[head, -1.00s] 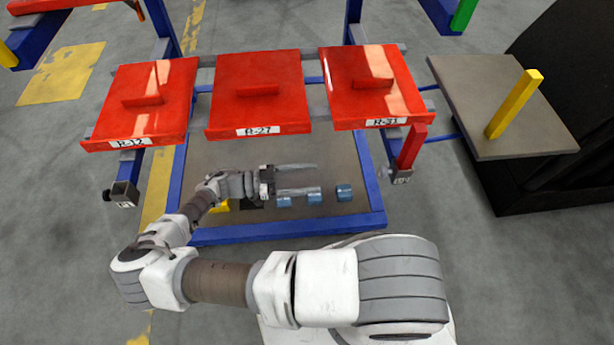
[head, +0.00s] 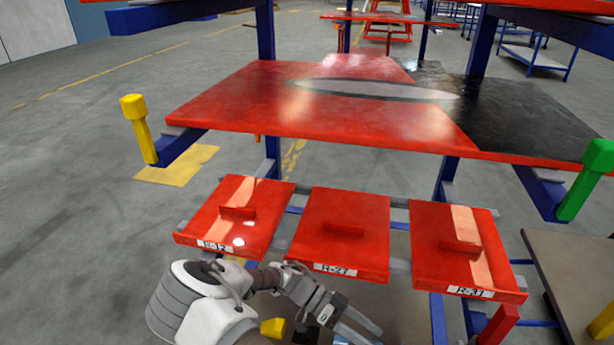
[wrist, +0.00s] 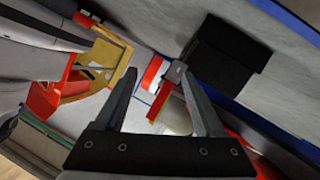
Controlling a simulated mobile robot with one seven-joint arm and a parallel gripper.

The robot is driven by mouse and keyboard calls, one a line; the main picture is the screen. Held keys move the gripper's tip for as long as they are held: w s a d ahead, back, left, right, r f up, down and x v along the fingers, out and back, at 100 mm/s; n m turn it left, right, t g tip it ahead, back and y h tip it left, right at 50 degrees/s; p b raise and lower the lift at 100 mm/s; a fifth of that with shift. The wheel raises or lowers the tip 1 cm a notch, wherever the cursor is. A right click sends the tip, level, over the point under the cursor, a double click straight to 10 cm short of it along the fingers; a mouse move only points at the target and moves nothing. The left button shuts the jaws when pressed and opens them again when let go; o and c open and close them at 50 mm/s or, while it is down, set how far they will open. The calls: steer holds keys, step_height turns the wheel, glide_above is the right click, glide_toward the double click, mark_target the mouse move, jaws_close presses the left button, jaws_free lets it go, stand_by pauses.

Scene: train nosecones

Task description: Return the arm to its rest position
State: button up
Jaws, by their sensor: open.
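My arm (head: 205,300) is folded at the lower left of the head view. My gripper (head: 372,336) points down and to the right, in front of and below the red panel marked R-27 (head: 340,235). Its two fingers are spread with nothing between them. The wrist view shows the same open gripper (wrist: 154,68), with a dark block (wrist: 225,55) beyond the right finger and red and yellow parts (wrist: 90,70) beyond the left one. The bottom of the head view cuts off what lies below the gripper.
A grey table (head: 575,275) is at right. Open floor lies left.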

steer(key=s+a+r+n+t+y, duration=0.1)
steer(key=a+r+n+t+y, duration=0.1)
steer(key=r+n+y, duration=0.55)
steer(key=s+a+r+n+t+y, duration=0.15)
steer(key=r+y, duration=0.25)
steer(key=r, duration=0.7)
steer(key=s+d+r+n+t, duration=0.2)
steer(key=s+r+n+t, duration=0.25)
steer(key=r, duration=0.35)
steer(key=s+d+r+n+t, duration=0.25)
steer(key=r+n+t, duration=0.25)
steer(key=r, duration=0.3)
step_height(320, 180, up, 26)
steer(key=a+p, duration=0.1)
steer(key=p, duration=2.5)
steer(key=shift+s+g+y, duration=0.3)
steer(key=shift+s+y, duration=0.05)
steer(key=shift+s, duration=0.05)
